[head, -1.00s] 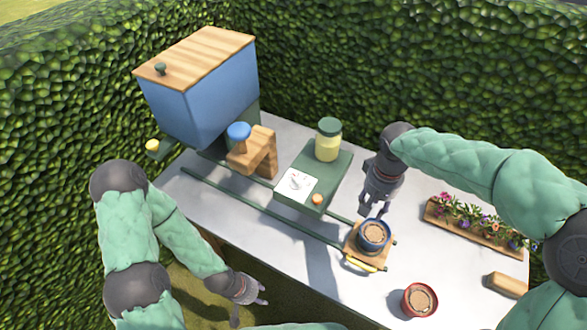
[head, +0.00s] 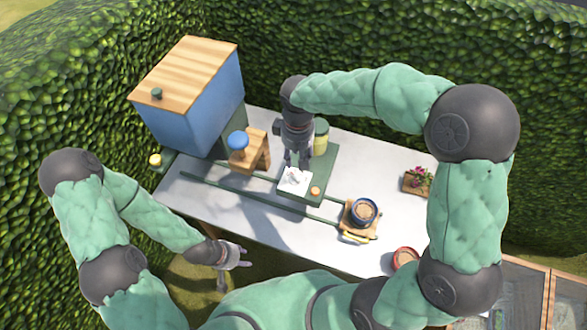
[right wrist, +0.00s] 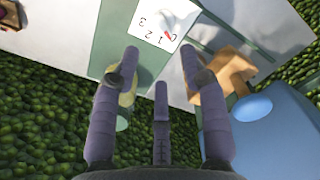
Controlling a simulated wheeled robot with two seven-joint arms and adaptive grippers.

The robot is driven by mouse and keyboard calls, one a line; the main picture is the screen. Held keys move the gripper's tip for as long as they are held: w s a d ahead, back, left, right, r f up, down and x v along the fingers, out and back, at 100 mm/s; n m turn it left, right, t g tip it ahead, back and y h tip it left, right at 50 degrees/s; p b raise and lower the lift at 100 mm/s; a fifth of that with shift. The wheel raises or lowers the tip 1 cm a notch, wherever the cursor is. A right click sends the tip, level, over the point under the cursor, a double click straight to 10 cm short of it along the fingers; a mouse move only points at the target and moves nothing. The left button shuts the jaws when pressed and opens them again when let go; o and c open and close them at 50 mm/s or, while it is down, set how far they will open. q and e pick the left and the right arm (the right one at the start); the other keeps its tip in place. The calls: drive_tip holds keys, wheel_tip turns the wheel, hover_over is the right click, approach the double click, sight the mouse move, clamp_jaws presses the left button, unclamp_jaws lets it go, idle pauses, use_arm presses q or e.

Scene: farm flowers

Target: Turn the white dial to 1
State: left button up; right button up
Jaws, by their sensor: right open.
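The white dial panel (head: 294,181) lies on top of a green box (head: 320,170) on the table. In the right wrist view the panel (right wrist: 152,22) shows the digits 1, 2 and 3 and a small red mark beside the 1; the dial's exact setting is hard to tell. My right gripper (head: 294,160) points down just behind and above the panel, open and empty. In the right wrist view its spread fingers (right wrist: 160,65) are apart from the dial. My left gripper (head: 240,258) is open and empty off the table's front edge.
A yellow jar (head: 321,138) stands on the green box behind my right gripper. A wooden block with a blue knob (head: 238,140) and a blue bin (head: 190,105) are to the left. A blue pot (head: 364,212) and red pot (head: 404,258) are right. An orange button (head: 315,191) is beside the panel.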

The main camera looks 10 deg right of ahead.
sight(295, 178)
wheel_tip(295, 178, down, 10)
drive_tip(key=shift+f+b, duration=0.1)
drive_tip(key=shift+b, duration=0.25)
clamp_jaws()
